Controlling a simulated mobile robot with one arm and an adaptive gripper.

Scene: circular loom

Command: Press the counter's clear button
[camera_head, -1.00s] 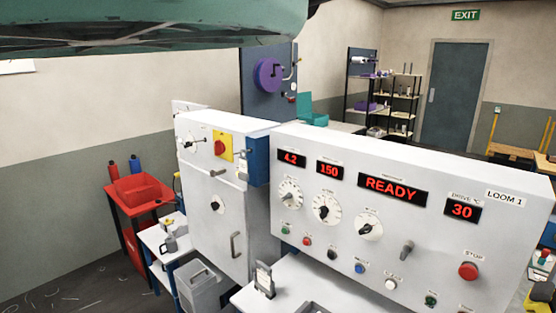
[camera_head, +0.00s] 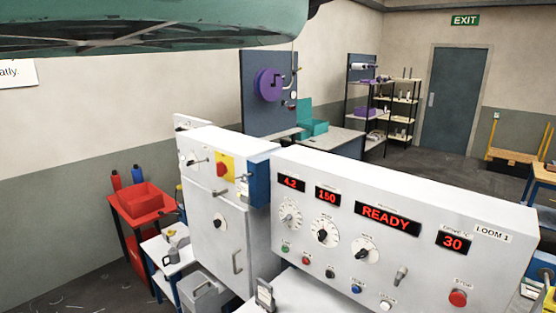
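The loom's white control console (camera_head: 340,180) fills the lower right, labelled LOOM 1. Its READY display (camera_head: 388,217) is lit red, with smaller displays reading 4.2, 150 and 30. Along the lower edge are small buttons, including a green one (camera_head: 285,248), a red one (camera_head: 305,260), a blue one (camera_head: 356,288) and a white one (camera_head: 385,306). Their labels are too small to read surely, and I cannot tell which is the counter's clear button. A large red stop button (camera_head: 457,298) is at the right. My gripper is not in view.
A white cabinet (camera_head: 225,240) with a yellow-backed red switch adjoins the console. A red bin (camera_head: 140,198) stands left. A large green curved shape (camera_head: 150,25) overhangs the top left. A table top (camera_head: 305,290) juts out below the console. Open floor shows toward the grey door (camera_head: 455,98).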

